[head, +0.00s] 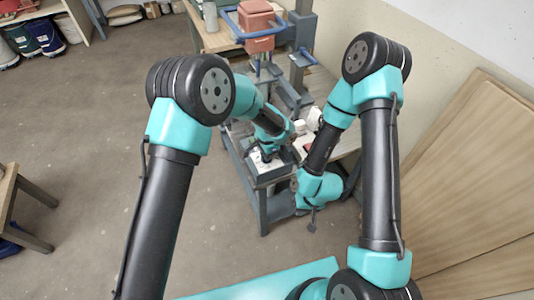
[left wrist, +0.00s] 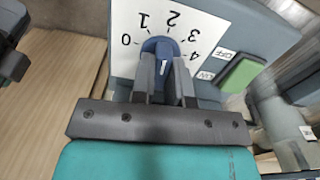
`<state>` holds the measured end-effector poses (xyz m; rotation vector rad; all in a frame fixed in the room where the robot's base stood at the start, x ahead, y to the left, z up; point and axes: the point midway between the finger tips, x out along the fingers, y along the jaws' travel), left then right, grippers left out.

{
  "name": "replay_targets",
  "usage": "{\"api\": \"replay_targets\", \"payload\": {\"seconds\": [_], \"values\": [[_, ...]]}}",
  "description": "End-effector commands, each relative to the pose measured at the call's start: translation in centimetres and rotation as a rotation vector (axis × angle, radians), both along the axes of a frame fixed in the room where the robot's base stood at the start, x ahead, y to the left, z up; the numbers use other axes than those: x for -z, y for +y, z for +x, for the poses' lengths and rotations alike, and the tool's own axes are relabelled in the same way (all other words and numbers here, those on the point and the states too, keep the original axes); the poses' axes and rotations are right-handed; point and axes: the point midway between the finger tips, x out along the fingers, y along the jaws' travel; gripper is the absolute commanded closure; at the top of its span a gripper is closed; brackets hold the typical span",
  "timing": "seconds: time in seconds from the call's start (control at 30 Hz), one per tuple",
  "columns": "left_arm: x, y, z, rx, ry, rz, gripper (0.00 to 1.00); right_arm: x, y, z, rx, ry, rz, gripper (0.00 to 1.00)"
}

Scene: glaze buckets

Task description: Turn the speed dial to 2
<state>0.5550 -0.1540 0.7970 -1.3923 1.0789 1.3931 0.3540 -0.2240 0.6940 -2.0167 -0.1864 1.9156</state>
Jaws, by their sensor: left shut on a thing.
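The speed dial (left wrist: 154,46) is a round blue knob on a white plate (left wrist: 112,62) marked 0, 1, 2, 3 and 4. My left gripper (left wrist: 164,68) is shut on the dial, one dark finger on each side of its grip. A short white mark shows on the knob between the fingers; I cannot tell which number it points to. In the head view my left gripper (head: 266,157) is small at the front of the machine, and the dial cannot be made out there. My right gripper (head: 311,222) hangs low at the machine's right; its fingers are too small to read.
A green switch (left wrist: 240,73) with OFF and ON labels sits beside the dial plate. The grey machine stand (head: 262,190) carries a red part (head: 258,24) at its top. Wooden boards (head: 470,190) lean at the right. The floor (head: 90,110) at left is mostly open.

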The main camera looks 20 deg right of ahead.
Motion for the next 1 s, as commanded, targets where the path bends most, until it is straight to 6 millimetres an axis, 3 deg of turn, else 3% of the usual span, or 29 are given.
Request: {"api": "replay_targets", "payload": {"seconds": [0.7, 0.73, 1.0], "values": [[-0.07, -0.07, 0.03, 0.099, -0.002, -0.003, 1.0, 0.0, 0.0, 0.0, 0.0, 0.0, 0.0, 1.0], [-0.07, -0.07, 0.03, 0.099, -0.002, -0.003, 0.82, 0.0, 0.0, 0.0, 0.0, 0.0, 0.0, 1.0], [-0.03, -0.03, 0.0, 0.099, -0.001, -0.001, 0.6, 0.0, 0.0, 0.0, 0.0, 0.0, 0.0, 1.0]]}}
